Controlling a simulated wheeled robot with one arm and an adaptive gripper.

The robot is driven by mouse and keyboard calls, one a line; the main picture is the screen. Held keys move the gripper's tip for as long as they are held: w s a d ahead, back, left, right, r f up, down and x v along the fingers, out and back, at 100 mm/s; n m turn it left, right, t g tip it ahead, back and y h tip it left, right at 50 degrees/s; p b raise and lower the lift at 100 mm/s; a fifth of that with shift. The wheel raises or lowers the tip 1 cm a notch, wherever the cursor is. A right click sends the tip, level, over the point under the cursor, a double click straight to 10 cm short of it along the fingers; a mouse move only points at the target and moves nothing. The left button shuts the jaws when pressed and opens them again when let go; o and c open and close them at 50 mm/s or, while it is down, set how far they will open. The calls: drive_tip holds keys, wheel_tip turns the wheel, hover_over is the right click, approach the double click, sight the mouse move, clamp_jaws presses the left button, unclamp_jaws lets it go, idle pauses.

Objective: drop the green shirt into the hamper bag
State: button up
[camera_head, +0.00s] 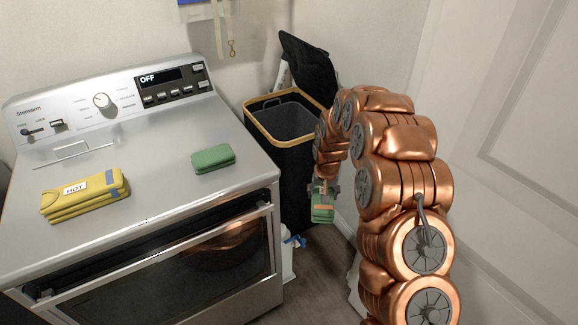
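My gripper (323,189) hangs pointing down at the end of my copper arm, in front of the hamper and to the right of the washer. It appears shut on a green folded cloth with an orange band (323,212), which looks like a shirt. A plain green folded cloth (213,158) lies on the washer top near its right edge. The hamper bag (291,121) is black with a tan rim and a grey inside. Its opening faces up, and my arm hides part of its right side. The held cloth appears nearer to me than the hamper, outside its opening.
The washer (160,165) fills the left side, with a yellow folded stack (84,196) marked HOT on top. A black flap or cloth (309,68) rises behind the hamper. A white door (520,130) stands on the right. Small blue and white items (294,242) lie by the washer's base.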

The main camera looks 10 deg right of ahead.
drive_tip(key=w+r+m+b, duration=0.2)
drive_tip(key=w+m, duration=0.1)
drive_tip(key=w, duration=0.5)
drive_tip(key=w+r+m+b, duration=0.3)
drive_tip(key=w, duration=0.5)
drive_tip(key=shift+w+d+r+h, duration=0.25)
drive_tip(key=shift+w+r+h, duration=0.1)
drive_tip(key=shift+w+h, duration=0.05)
drive_tip(key=shift+a+r, duration=0.1)
